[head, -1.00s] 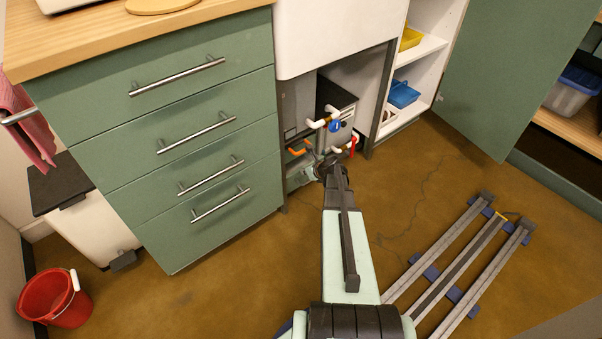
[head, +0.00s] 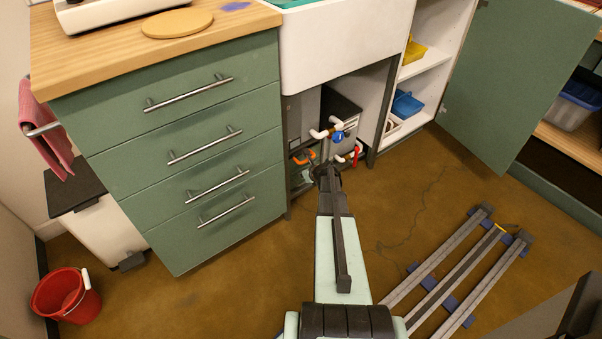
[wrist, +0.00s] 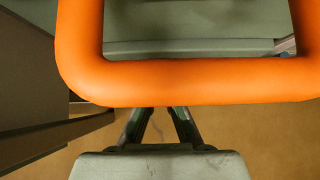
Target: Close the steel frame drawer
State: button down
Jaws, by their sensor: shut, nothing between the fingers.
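Under the sink, an orange handle (head: 303,157) shows in the head view beside my wrist, low between the dark steel legs. In the wrist view the orange handle (wrist: 190,82) is large and close, a rounded loop across the picture. Behind it is a grey-green surface (wrist: 190,47), which seems to be the steel frame drawer's front. How far the drawer stands out is not clear. My gripper (wrist: 161,110) is shut and empty, its fingertips partly hidden behind the handle's lower bar. Whether they touch it cannot be told. In the head view my arm hides the fingers.
A green cabinet with several closed drawers (head: 190,125) stands left of the sink (head: 345,50). An open green door (head: 520,85) is at the right. Floor rails (head: 455,270) lie at the lower right.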

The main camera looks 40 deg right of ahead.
jog(key=s+f+p+v, duration=0.1)
jog(key=p+v, duration=0.3)
jog(key=v, duration=0.8)
jog(key=s+a+r+n+g+y, duration=0.3)
jog(key=s+a+n+g, duration=1.1)
jog(key=n, duration=0.8)
jog(key=s+a+r+n+g+h, duration=0.1)
jog(key=s+a+r+n+h, duration=0.15)
jog(key=r, duration=0.35)
jog(key=s+a+r+n+g+h, duration=0.1)
jog(key=s+r+n+g+h, duration=0.1)
jog(key=s+r+n+h, duration=0.3)
jog(key=w+a+r+n+t+h, duration=0.1)
jog(key=w+a+r+n+h, duration=0.1)
jog(key=w+a+r, duration=0.6)
jog(key=s+a+f+n+y+p, duration=0.1)
jog(key=s+a+n+y+p, duration=0.1)
jog(key=s+a+p, duration=0.7)
jog(key=s+a+f+n+y+p, duration=0.2)
jog(key=s+a+y+p, duration=0.3)
jog(key=p, duration=1.6)
jog(key=s+a+n, duration=0.1)
jog(key=s+a, duration=0.4)
jog(key=s, duration=0.1)
jog(key=shift+s+f+p, duration=0.3)
jog(key=shift+s+p, duration=0.05)
